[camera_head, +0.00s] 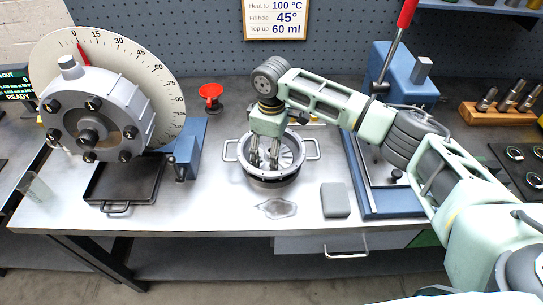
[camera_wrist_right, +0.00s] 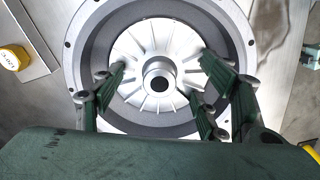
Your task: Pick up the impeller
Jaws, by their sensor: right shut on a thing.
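The impeller (camera_wrist_right: 136,98) is a silver finned disc with a central hub and a dark bore. It sits inside a round grey pot with two side handles (camera_head: 311,149), on the metal bench; the pot's flange also shows in the right wrist view (camera_wrist_right: 84,47). My right gripper (camera_head: 264,165) reaches down into the pot from above. In the right wrist view its green fingers (camera_wrist_right: 160,90) stand on both sides of the impeller and are shut on it. In the head view the fingers and pot wall partly hide the impeller. My left gripper is not in view.
A grey rotor housing with a dial (camera_head: 120,50) and a black tray (camera_head: 125,180) stand at left. A grey block (camera_head: 335,200) and a clear puddle-like patch (camera_head: 276,208) lie in front. A blue press (camera_head: 385,205) stands at right.

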